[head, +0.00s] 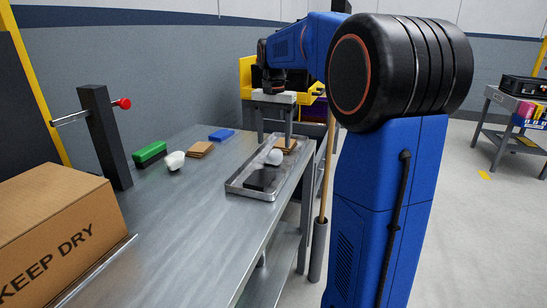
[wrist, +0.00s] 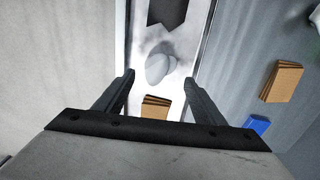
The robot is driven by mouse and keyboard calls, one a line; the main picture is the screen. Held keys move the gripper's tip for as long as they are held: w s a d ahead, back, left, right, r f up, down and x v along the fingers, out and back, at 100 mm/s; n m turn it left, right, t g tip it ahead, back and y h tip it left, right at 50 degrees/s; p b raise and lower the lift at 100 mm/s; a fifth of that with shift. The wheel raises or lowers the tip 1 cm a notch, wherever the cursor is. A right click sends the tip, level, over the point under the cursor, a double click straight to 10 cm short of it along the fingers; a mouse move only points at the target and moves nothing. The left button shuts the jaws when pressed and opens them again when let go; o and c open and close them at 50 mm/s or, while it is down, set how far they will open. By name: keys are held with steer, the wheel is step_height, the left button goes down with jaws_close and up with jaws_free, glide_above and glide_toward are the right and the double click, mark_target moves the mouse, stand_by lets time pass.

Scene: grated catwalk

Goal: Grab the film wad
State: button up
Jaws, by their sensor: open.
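A pale, rounded, lobed lump, which looks like the film wad (head: 274,157), lies in a shallow metal tray (head: 235,186). In the wrist view the film wad (wrist: 158,66) shows just beyond my fingertips, between their lines. My gripper (head: 275,141) hangs over the far part of the tray, fingers pointing down. In the wrist view my gripper (wrist: 160,79) is open with nothing between its fingers. A dark block (head: 260,179) lies in the tray on the near side of the wad. A brown cardboard stack (head: 286,146) lies at the tray's far end.
On the metal table (head: 190,230) stand another white lump (head: 175,161), a green block (head: 150,152), a cardboard stack (head: 200,149) and a blue block (head: 221,134). A large cardboard box (head: 50,235) and a dark post (head: 104,135) stand left. The table's middle is clear.

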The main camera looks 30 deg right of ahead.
mark_target(274, 149)
steer(key=shift+f, duration=2.7)
steer(key=c, duration=1.1)
